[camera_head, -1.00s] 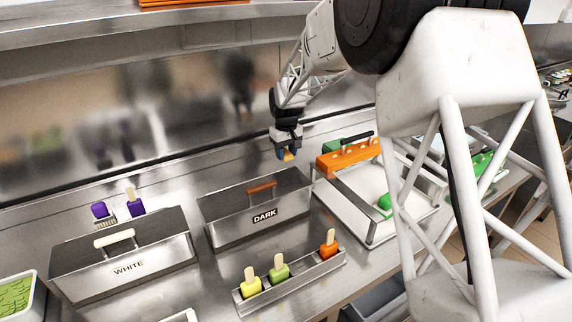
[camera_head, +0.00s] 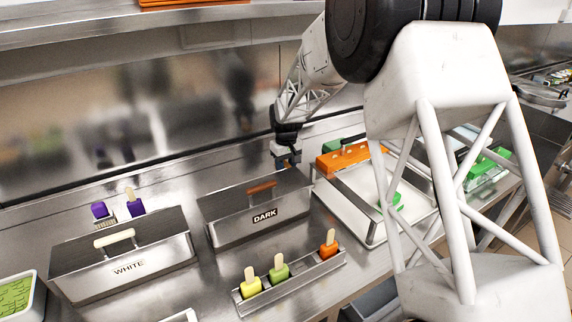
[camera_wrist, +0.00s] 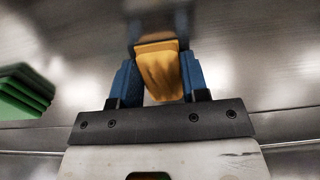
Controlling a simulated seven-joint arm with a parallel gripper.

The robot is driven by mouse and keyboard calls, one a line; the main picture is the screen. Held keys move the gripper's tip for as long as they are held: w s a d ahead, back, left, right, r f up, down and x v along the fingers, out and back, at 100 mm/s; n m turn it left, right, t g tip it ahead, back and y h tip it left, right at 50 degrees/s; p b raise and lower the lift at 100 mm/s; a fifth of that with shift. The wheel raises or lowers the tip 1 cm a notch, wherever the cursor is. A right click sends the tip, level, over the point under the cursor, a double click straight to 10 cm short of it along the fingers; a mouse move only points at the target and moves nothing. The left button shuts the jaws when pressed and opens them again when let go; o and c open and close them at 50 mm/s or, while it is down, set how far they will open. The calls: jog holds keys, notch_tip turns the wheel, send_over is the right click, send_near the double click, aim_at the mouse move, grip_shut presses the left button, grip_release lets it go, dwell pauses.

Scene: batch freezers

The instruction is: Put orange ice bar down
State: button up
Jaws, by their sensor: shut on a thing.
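My gripper (camera_head: 287,160) is low behind the right end of the steel box marked DARK, close to the back wall. It is shut on an amber-orange ice bar (camera_wrist: 158,72), which shows between the blue fingers in the wrist view. In the head view the bar is hidden. I cannot tell whether it touches the steel surface. Another orange bar (camera_head: 328,246) with a stick stands in the right end of the steel rack (camera_head: 308,277) in front.
The DARK box (camera_head: 240,228) stands just in front of my gripper. A white tray (camera_head: 350,200) with an orange block (camera_head: 345,160) is to its right. The WHITE box (camera_head: 130,262) and two purple bars (camera_head: 136,207) are left. A green stack (camera_wrist: 25,90) shows in the wrist view.

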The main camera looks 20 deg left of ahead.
aim_at(286, 166)
jog(key=o, duration=0.9)
notch_tip(286, 166, up, 12)
dwell(0.4)
jog(key=shift+r, duration=0.1)
dwell(0.7)
